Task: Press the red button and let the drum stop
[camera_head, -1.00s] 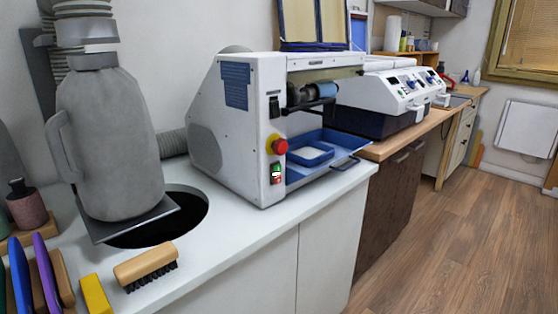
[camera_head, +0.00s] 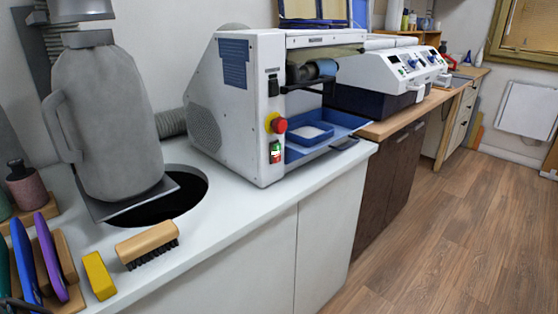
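The white machine (camera_head: 228,110) stands on the white counter. Its red button (camera_head: 279,125), on a yellow base, sticks out on the front panel. A small green and red switch (camera_head: 275,152) sits below the button, and a black switch (camera_head: 273,85) above it. The blue-grey drum (camera_head: 322,68) shows in the machine's opening, behind a dark bar; I cannot tell whether it turns. A blue tray (camera_head: 345,122) lies below the drum. My gripper is not in view.
A grey jug-shaped vessel (camera_head: 110,125) stands by a round dark hole (camera_head: 190,195) in the counter (camera_head: 230,210). A wooden brush (camera_head: 147,243), yellow block (camera_head: 98,275) and coloured pieces (camera_head: 48,256) lie at front left. A second machine (camera_head: 390,75) stands behind right. The wooden floor (camera_head: 440,230) is clear.

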